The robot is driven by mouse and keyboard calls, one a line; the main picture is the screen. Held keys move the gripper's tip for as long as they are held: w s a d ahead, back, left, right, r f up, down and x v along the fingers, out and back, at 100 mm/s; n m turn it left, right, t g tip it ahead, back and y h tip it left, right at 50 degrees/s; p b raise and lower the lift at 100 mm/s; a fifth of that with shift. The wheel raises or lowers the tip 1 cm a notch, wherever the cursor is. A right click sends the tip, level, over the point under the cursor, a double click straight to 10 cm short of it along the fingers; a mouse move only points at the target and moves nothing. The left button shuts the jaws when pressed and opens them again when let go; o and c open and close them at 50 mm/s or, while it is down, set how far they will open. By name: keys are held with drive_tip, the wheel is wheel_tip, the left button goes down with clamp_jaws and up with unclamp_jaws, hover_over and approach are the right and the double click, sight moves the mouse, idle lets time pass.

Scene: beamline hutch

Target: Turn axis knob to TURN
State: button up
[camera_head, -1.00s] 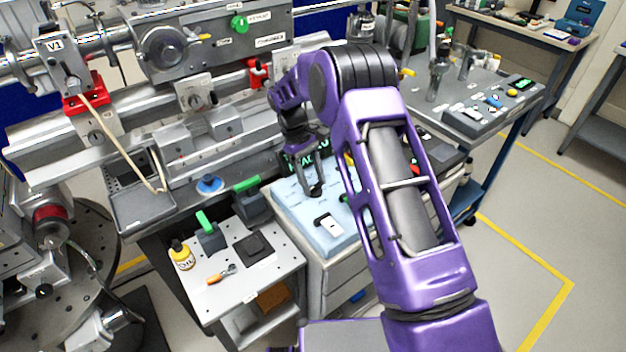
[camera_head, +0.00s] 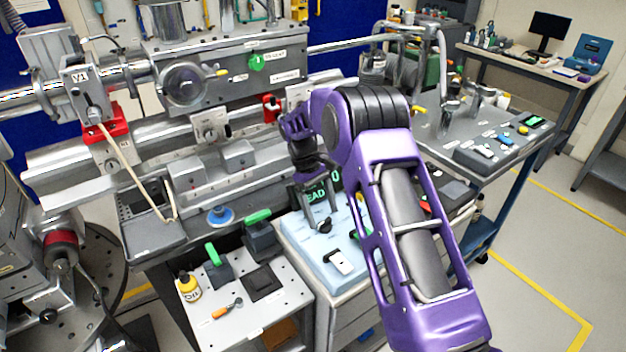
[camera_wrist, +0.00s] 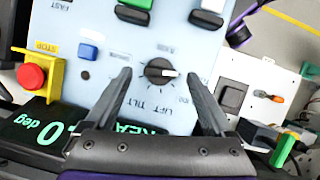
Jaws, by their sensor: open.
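The axis knob (camera_wrist: 158,73) is a round black knob with a white pointer mark, set in a light blue control panel (camera_wrist: 110,85). The pointer faces right in the wrist view. Small labels surround it; LIFT and TILT are readable below it, the others too small to read. My gripper (camera_wrist: 160,76) is open, with one finger to the left of the knob and one to the right. I cannot tell whether the fingers touch it. In the head view, my gripper (camera_head: 319,222) points down over the panel (camera_head: 297,234), and the fingers partly hide the knob area.
On the panel are a red stop button (camera_wrist: 32,77) in a yellow guard, a blue button (camera_wrist: 88,51), rocker switches (camera_wrist: 207,18) and a green-lettered display (camera_wrist: 38,132).

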drive_tip(key=v, duration=1.6)
drive_tip(key=shift+p, duration=0.35)
drive_tip(key=shift+s, duration=0.1)
